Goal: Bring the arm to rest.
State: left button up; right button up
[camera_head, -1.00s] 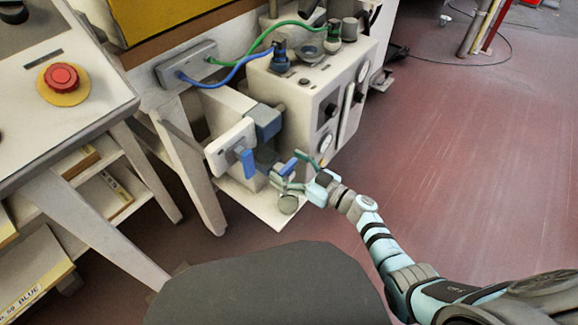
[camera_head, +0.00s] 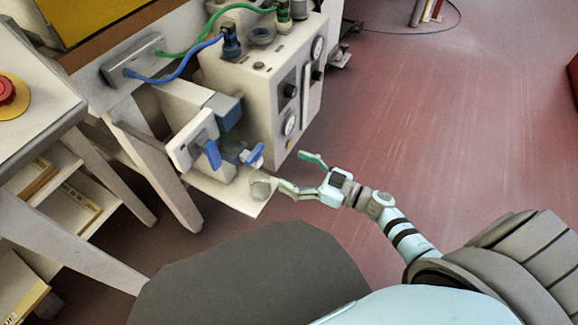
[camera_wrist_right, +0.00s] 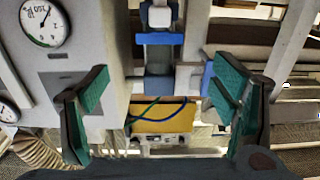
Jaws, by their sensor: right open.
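My right gripper (camera_head: 293,172) is open and empty, with its two green-padded fingers spread wide. In the head view it is in front of the machine, to the right of the blue-handled fitting (camera_head: 212,153). A gap shows between the fingers and the blue handles. In the right wrist view the spread fingers (camera_wrist_right: 165,92) frame a blue part and a white fitting beyond them, with nothing between the pads. My right arm (camera_head: 400,232) reaches in from the lower right. My left gripper is not in view.
A white machine cabinet (camera_head: 262,95) carries gauges, knobs and blue and green hoses. A pale plate (camera_head: 237,194) juts out below the fitting. A white-legged bench with a red button (camera_head: 7,90) stands at left. Red floor (camera_head: 440,120) is open to the right.

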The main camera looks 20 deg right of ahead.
dwell(0.3)
jog(key=d+f+m+h+p, duration=0.3)
jog(key=d+f+h, duration=0.6)
jog(key=d, duration=0.2)
jog(key=s+d+f+m+g+h+p, duration=0.1)
jog(key=s+d+f+g+h+p, duration=0.2)
jog(key=s+f, duration=0.25)
jog(key=s+f+m+g+p, duration=0.1)
jog(key=s+f+g+p, duration=0.3)
jog(key=s, duration=0.6)
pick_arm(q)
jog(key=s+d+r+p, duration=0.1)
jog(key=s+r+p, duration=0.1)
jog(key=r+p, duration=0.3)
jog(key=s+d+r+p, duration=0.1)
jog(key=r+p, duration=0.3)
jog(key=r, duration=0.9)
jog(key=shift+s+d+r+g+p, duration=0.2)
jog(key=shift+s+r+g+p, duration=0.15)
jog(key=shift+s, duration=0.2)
pick_arm(e)
jog(key=s+a+r+m+g, duration=0.1)
jog(key=s+a+g, duration=0.2)
jog(key=s, duration=0.8)
jog(key=s+a+m+g, duration=0.1)
jog(key=s+a+g, duration=0.2)
jog(key=s, duration=0.9)
jog(key=shift+s+a+r, duration=0.15)
jog(key=shift+a+r, duration=0.2)
jog(key=shift+a, duration=0.85)
